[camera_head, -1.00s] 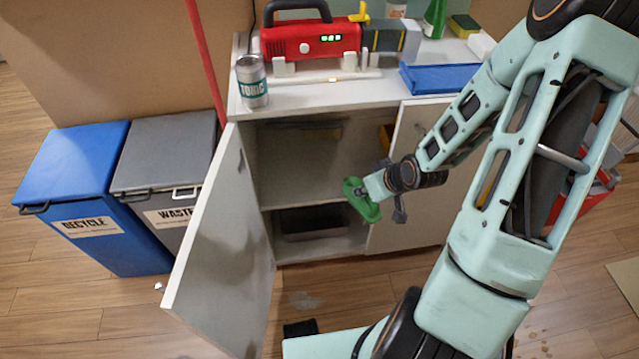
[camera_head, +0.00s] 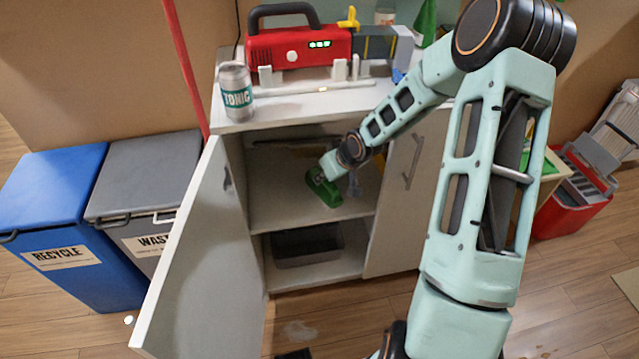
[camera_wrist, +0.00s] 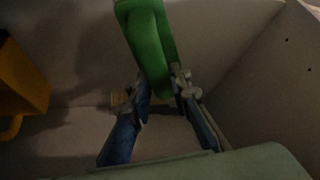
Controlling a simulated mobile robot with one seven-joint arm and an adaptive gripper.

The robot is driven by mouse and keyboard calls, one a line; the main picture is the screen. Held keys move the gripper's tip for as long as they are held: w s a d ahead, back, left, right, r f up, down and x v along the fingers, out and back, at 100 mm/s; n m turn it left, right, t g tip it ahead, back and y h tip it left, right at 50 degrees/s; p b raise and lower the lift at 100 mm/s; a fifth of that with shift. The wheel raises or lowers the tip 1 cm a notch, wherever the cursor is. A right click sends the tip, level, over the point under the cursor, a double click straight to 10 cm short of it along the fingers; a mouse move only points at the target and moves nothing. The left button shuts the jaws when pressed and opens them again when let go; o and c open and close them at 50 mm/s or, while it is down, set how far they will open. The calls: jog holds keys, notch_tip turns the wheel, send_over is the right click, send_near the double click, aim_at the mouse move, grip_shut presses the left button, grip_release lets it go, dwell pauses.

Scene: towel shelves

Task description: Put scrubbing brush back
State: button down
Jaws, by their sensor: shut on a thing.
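The green scrubbing brush (camera_head: 322,187) is at the end of my arm, inside the open left half of the white cabinet, low over its upper shelf (camera_head: 280,208). I cannot tell whether it touches the shelf. My gripper (camera_head: 330,172) is shut on it. In the wrist view the green brush (camera_wrist: 148,45) extends forward from between the fingers of my gripper (camera_wrist: 160,92). Bristles show pale near the left finger. The left cabinet door (camera_head: 190,255) stands wide open. The right door (camera_head: 402,190) is shut.
A grey bin (camera_head: 308,247) sits on the lower shelf. A yellow object (camera_wrist: 22,85) stands left inside the cabinet in the wrist view. On the counter are a tonic can (camera_head: 236,92) and a red machine (camera_head: 300,47). Recycle (camera_head: 55,230) and waste bins (camera_head: 150,185) stand left.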

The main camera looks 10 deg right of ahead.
jog(key=shift+w+a, duration=0.2)
jog(key=shift+w, duration=0.3)
jog(key=shift+w+a, duration=0.2)
jog(key=shift+w, duration=0.3)
jog(key=shift+w+f+b, duration=0.2)
jog(key=shift+f+b, duration=0.85)
jog(key=shift+f, duration=0.65)
jog(key=shift+f, duration=0.1)
jog(key=shift+f, duration=0.15)
jog(key=c, duration=1.8)
grip_release()
jog(key=shift+r, duration=0.25)
jog(key=p+v, duration=0.5)
jog(key=v, duration=0.7)
jog(key=shift+s+a, duration=0.1)
jog(key=shift+s, duration=0.05)
